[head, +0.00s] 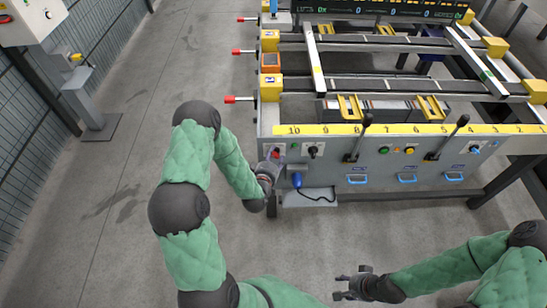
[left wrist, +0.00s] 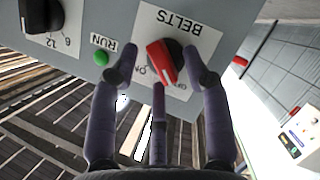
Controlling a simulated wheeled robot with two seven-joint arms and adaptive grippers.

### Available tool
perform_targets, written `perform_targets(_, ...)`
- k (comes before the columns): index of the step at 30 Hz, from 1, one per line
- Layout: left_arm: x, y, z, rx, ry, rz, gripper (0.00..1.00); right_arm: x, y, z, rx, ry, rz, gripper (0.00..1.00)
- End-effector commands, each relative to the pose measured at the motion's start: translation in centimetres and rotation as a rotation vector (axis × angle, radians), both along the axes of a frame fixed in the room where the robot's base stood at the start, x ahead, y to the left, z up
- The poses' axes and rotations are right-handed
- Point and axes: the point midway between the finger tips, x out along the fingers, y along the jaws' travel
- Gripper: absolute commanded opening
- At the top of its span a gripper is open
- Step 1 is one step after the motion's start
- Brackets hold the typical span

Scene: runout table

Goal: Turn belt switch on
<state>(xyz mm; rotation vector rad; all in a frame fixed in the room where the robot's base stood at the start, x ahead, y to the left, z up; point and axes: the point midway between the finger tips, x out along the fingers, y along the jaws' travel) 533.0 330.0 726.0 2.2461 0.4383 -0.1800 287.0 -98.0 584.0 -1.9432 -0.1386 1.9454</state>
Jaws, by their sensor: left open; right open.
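The belt switch (left wrist: 163,62) is a black knob with a red handle on a white plate marked BELTS, upside down in the left wrist view. ON and part of OFF show beside it; I cannot tell which mark the handle points at. My left gripper (left wrist: 161,52) is open, with fingers on both sides of the knob and a third finger below it; contact is unclear. In the head view my left gripper (head: 268,168) is at the left end of the grey panel, partly hiding the switch. My right gripper (head: 352,284) is open and empty over the floor.
A green RUN light (left wrist: 100,58) and a black dial (left wrist: 42,14) sit beside the switch plate. The panel (head: 335,172) also carries two black levers (head: 358,138) and several buttons. A blue handheld device (head: 297,181) hangs below.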

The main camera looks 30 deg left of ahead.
Motion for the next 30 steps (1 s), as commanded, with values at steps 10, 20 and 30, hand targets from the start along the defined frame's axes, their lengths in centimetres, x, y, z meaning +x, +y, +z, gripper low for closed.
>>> perform_targets(10, 0.0, 0.0, 0.0, 0.0, 0.0, 0.0, 0.0, 0.0, 0.0, 0.0, 0.0, 0.0, 0.0, 0.48)
perform_targets(20, 0.0, -0.1, 0.1, 0.051, 0.031, 0.0, 0.0, 0.0, 0.0, 0.3, 0.0, 0.0, 0.0, 0.48)
perform_targets(30, 0.2, -0.4, 0.3, 0.262, 0.16, 0.0, 0.0, 0.0, 0.0, 1.2, 0.0, 0.0, 0.0, 0.48)
